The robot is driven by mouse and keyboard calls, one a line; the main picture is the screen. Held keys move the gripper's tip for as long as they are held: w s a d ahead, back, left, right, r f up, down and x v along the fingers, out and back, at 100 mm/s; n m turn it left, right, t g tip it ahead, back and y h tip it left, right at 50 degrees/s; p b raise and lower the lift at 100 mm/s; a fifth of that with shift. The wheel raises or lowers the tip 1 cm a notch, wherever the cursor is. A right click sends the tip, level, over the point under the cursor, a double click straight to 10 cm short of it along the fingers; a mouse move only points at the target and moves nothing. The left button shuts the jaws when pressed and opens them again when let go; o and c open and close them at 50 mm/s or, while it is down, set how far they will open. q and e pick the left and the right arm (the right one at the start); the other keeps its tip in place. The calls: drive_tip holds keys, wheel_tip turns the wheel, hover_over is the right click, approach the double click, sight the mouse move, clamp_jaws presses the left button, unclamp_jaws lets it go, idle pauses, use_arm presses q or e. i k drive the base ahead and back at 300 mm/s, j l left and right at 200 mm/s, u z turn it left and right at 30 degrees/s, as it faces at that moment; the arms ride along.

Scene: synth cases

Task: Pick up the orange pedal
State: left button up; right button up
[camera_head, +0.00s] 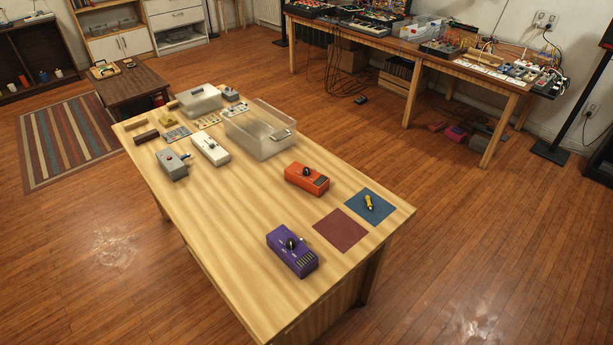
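The orange pedal (307,179) is a small box with a black knob on top and a dark panel at its right end. It lies on the wooden table (225,225), right of the table's middle, with bare wood around it. Neither of my grippers shows in the head view.
A purple pedal (292,251) sits nearer the front edge. A clear bin (265,145) stands behind the orange pedal. White (210,149) and grey (172,165) pedals are left.

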sight(317, 183)
drive_tip(key=i+l+u, duration=0.2)
drive_tip(key=l, duration=0.25)
drive_tip(key=i+l+u, duration=0.1)
drive_tip(key=l+u, duration=0.15)
drive_tip(key=l, duration=0.2)
drive_tip(key=i+l+u, duration=0.2)
drive_tip(key=l, duration=0.3)
drive_tip(key=l+u, duration=0.25)
drive_tip(key=l, duration=0.2)
drive_tip(key=k, duration=0.05)
